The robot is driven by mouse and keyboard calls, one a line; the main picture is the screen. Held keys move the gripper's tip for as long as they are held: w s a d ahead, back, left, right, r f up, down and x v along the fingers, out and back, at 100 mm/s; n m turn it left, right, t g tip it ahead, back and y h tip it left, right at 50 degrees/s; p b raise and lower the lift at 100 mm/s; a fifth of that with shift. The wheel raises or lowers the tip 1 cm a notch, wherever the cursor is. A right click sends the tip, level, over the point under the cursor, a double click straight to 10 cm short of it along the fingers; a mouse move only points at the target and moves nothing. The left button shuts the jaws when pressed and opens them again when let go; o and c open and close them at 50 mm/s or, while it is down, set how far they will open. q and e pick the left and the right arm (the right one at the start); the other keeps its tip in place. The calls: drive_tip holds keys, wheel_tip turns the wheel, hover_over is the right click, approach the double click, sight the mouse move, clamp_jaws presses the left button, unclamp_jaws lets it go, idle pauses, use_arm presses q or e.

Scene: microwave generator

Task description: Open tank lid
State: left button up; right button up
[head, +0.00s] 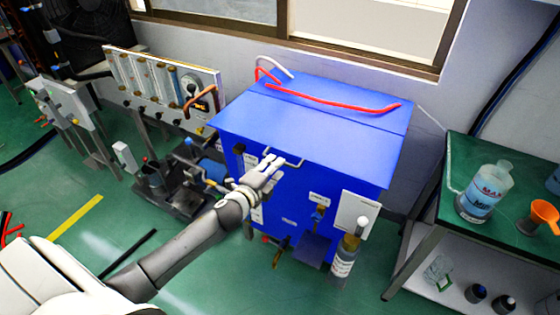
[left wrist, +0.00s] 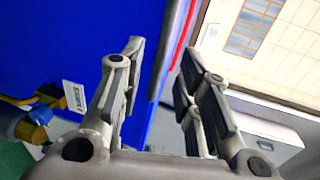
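The blue tank (head: 300,190) stands in the middle of the head view. Its blue lid (head: 310,130) is down, and a metal handle (head: 292,162) sits at the lid's front edge. My left gripper (head: 272,165) is at that front edge, next to the left part of the handle. In the left wrist view its two fingers (left wrist: 158,85) stand apart, with the blue tank (left wrist: 80,40) behind and left of them. I see nothing clearly held between them. Whether a finger touches the handle cannot be told. My right gripper is in neither view.
Red tubing (head: 330,100) lies on the back of the tank top. A green-topped table (head: 500,225) with a bottle (head: 485,190) and an orange funnel (head: 543,214) stands at the right. A panel of flow tubes (head: 160,85) and pump equipment (head: 185,180) stand at the left.

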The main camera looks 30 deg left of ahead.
use_arm(q)
drive_tip(key=shift+w+f, duration=0.25)
drive_tip(key=shift+w, duration=0.85)
drive_tip(key=shift+w+f, duration=0.25)
drive_tip(key=shift+w, duration=0.85)
clamp_jaws()
